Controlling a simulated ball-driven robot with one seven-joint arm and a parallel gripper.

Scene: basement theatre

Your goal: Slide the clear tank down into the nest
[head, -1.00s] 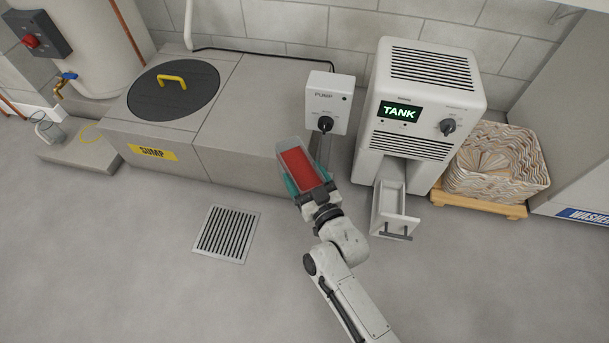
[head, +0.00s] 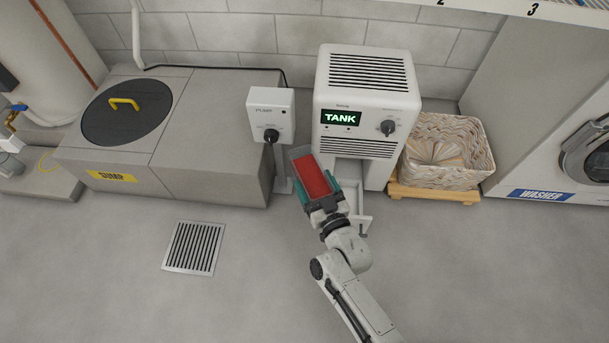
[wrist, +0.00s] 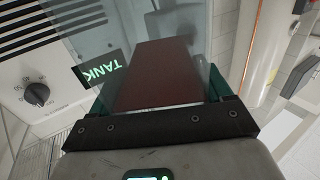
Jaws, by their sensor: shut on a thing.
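The clear tank (head: 300,153) has see-through grey walls and a red block-like part. In the wrist view its clear wall (wrist: 112,35) rises past my gripper, with the lit TANK sign seen through it. My gripper (head: 317,188) has teal fingers and is shut on the red part; in the wrist view the fingers (wrist: 165,88) flank it. The tank is tilted, in front of the white machine's left side. The pulled-out open tray (head: 363,222) low on the machine, which looks like the nest, is mostly hidden behind my gripper. The tank is apart from it.
The white machine (head: 366,85) stands against the wall. A pump box (head: 270,112) on a post is close left of the tank. A wicker basket (head: 443,150) on a wooden pallet and a washer stand right. A floor grate (head: 193,247) lies left on open floor.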

